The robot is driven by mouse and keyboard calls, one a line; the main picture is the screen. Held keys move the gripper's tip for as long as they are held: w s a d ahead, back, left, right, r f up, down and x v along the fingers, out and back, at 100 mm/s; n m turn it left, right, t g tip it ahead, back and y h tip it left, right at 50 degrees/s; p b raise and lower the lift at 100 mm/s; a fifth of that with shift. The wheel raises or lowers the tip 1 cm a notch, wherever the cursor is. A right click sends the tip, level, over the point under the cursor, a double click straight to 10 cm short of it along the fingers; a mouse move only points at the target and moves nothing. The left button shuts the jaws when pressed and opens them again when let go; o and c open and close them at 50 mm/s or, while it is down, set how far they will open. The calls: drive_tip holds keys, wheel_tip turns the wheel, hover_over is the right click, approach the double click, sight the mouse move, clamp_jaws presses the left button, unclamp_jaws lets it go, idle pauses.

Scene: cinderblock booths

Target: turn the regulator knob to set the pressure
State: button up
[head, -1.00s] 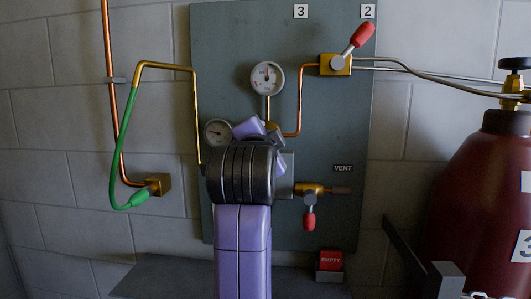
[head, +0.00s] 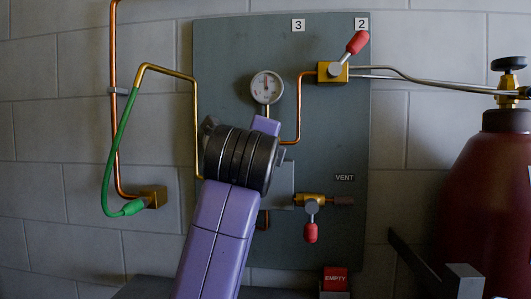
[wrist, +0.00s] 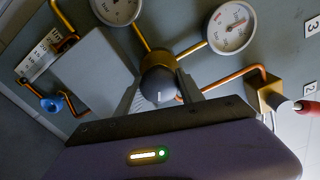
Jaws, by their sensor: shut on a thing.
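In the wrist view the dark rounded regulator knob (wrist: 159,86) sits on a brass body between the two fingers of my gripper (wrist: 160,93). The gripper is shut on the knob, one finger on each side. A small pale mark shows on the knob's face. A round white gauge (wrist: 231,27) with a needle and a red mark is at upper right; it also shows above my arm in the head view (head: 267,87). A second gauge (wrist: 117,6) is cut by the top edge. In the head view my arm hides the knob and fingers.
A red-handled valve (head: 334,70) is at the panel's upper right. The vent valve (head: 311,206) has its red handle down. A dark red cylinder (head: 487,205) stands right, a green hose (head: 117,155) hangs left, and a red EMPTY tag (head: 335,279) sits below.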

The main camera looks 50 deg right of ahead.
drive_tip(key=shift+d+f+m, duration=0.1)
drive_tip(key=shift+f+m, duration=0.05)
drive_tip(key=shift+m, duration=0.45)
drive_tip(key=o, duration=1.4)
drive_tip(key=shift+v, duration=4)
